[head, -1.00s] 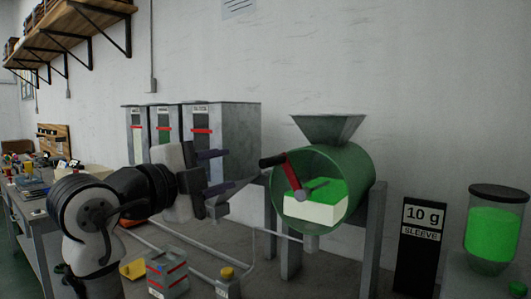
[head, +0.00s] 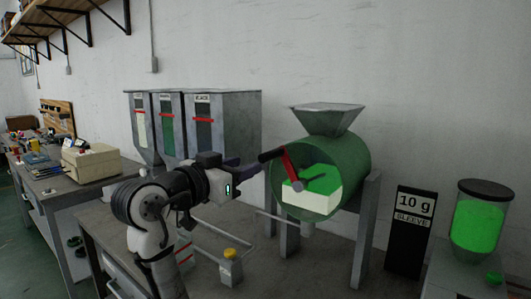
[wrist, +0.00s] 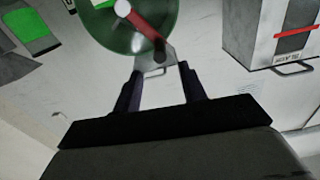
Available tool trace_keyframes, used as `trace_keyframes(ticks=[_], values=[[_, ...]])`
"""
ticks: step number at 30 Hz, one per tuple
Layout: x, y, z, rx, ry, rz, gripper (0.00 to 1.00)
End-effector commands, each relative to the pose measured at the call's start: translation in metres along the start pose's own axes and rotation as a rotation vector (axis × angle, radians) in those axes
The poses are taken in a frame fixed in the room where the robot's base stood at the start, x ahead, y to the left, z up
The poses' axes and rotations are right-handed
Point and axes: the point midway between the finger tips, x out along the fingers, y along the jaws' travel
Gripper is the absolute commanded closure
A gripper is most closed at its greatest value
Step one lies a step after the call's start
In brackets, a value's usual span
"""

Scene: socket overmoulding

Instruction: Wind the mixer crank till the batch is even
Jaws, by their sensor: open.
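The mixer is a translucent green drum (head: 352,160) on grey legs with a grey hopper on top. The batch (head: 312,196) inside it is green on top and pale white below, in two distinct layers. The crank has a red arm (head: 289,165) and a black handle (head: 271,155), which points up and left on the drum's near face. My gripper (head: 257,167) is open, its fingertips close beside the handle; contact cannot be told. In the wrist view the open fingers (wrist: 157,74) point at the lower end of the red arm (wrist: 142,20).
Grey bins (head: 228,125) with red marks stand behind my arm. A small grey box with a yellow cap (head: 230,267) sits on the bench below. A black "10 g sleeve" sign (head: 408,235) and a container of green material (head: 478,222) stand at the right.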

Motion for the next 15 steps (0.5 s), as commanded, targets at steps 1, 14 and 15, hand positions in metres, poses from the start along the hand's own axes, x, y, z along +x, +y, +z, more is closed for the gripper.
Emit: trace_keyframes(ticks=[1,14,15], values=[[0.013,0.001,-0.002,-0.002,-0.003,0.004,0.59],[0.081,0.0,-0.001,0.0,-0.001,0.001,0.59],[0.084,0.0,-0.001,0.0,-0.001,0.001,0.59]])
